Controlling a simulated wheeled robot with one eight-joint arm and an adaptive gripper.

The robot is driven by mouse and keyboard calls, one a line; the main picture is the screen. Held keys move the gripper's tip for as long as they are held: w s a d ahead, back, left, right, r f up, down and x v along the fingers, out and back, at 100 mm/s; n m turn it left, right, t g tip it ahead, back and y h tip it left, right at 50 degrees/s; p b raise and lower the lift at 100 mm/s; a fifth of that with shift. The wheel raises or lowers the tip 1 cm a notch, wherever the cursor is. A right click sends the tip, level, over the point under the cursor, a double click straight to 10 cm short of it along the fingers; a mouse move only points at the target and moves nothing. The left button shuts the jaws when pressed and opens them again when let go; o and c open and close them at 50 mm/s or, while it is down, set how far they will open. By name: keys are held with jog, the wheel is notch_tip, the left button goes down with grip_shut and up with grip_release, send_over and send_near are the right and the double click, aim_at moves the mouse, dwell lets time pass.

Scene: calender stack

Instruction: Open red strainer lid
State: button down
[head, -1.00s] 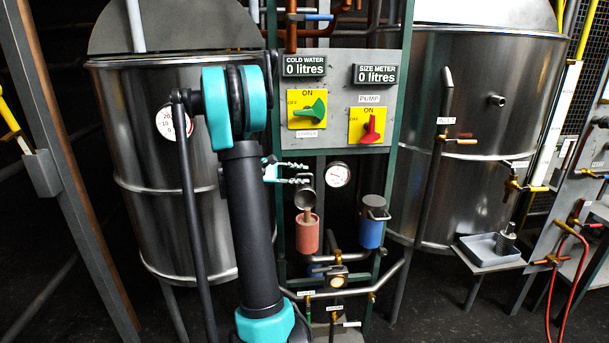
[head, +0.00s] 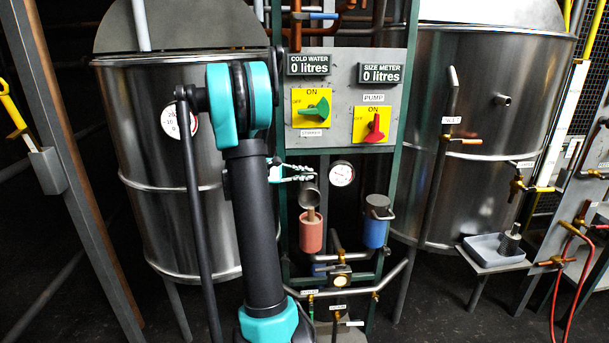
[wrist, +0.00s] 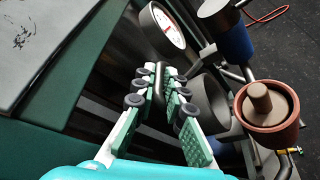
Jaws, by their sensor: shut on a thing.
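The red strainer (head: 311,236) stands upright in the middle of the head view, with its top uncovered and a tan core showing. It also shows at the right of the wrist view (wrist: 272,141). Its grey lid (head: 309,198) is swung up and tilted above the strainer's rear; it also shows in the wrist view (wrist: 208,104). My gripper (head: 306,173) is just above and left of the lid. In the wrist view its fingers (wrist: 163,84) are closed around the lid's dark bar handle (wrist: 158,84). The fingers hide part of the handle.
A blue strainer (head: 375,230) with its lid down stands just right of the red one. A round gauge (head: 341,173) and the switch panel (head: 349,120) are close by above. Pipes (head: 350,283) run below. Steel tanks (head: 165,225) stand at both sides.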

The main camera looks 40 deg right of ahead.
jog(key=shift+s+a+r, duration=0.15)
jog(key=shift+s+a, duration=0.45)
jog(key=shift+s, duration=0.1)
jog(key=c, duration=1.6)
grip_release()
jog(key=v, duration=1.2)
